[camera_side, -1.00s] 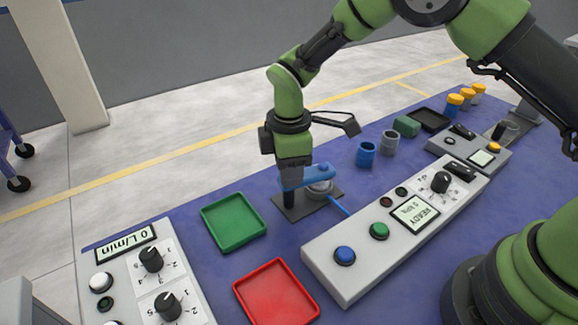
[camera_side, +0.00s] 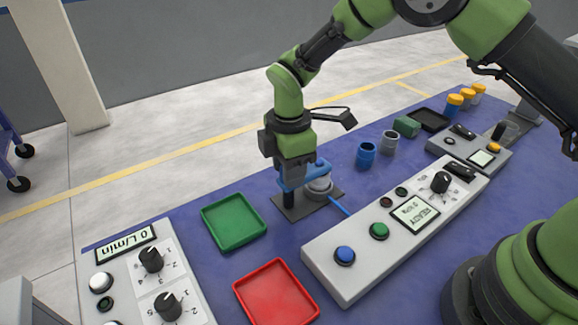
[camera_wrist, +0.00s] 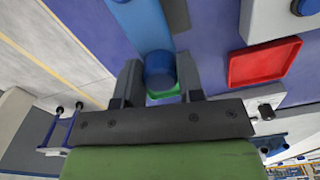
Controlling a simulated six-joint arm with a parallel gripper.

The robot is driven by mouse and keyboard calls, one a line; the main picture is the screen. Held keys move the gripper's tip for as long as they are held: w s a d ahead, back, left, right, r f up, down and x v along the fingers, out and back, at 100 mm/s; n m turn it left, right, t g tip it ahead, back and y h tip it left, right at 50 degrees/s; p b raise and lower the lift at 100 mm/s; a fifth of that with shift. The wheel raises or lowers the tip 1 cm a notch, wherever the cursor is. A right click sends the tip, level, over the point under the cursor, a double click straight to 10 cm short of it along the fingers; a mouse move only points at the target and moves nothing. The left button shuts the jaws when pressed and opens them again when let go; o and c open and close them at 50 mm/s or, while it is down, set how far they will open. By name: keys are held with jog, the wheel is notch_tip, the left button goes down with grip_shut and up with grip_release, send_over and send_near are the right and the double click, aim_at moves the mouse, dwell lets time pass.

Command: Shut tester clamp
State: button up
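The tester clamp has a blue arm (camera_side: 304,178) on a dark post, above a dark base plate (camera_side: 292,213). A grey round tester seat (camera_side: 320,186) is beneath the arm's right part. In the wrist view the blue arm (camera_wrist: 138,24) runs down towards a blue round knob (camera_wrist: 160,68). My gripper (camera_side: 293,176) is at the clamp arm, pointing down. In the wrist view its fingers (camera_wrist: 161,82) are apart, one on each side of the knob. Contact with the knob or arm cannot be told. No pipe shows in my gripper.
A green tray (camera_side: 234,221) and a red tray (camera_side: 276,293) lie in front. A control panel (camera_side: 330,272) with a READY display stands to the right. A blue cup (camera_side: 366,154) and a grey cup (camera_side: 390,142) stand behind. Blue bench surface is bare between them.

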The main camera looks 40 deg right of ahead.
jog(key=o, duration=0.3)
jog(key=shift+o, duration=0.2)
notch_tip(320, 180, up, 10)
dwell(0.3)
jog(key=s+d+r+m+t+y, duration=0.1)
jog(key=s+d+r+m+t, duration=0.1)
jog(key=s+d+r+m, duration=0.3)
jog(key=s+d+r+m+t+y, duration=0.1)
jog(key=s+r+m, duration=0.25)
jog(key=r, duration=0.35)
jog(key=s+d+r+m+t, duration=0.1)
jog(key=s+d+m+t, duration=0.2)
jog(key=s+m, duration=0.8)
jog(key=s+t, duration=0.1)
jog(key=s, duration=0.2)
jog(key=shift+d+r+m, duration=0.2)
jog(key=shift+d+m, duration=0.15)
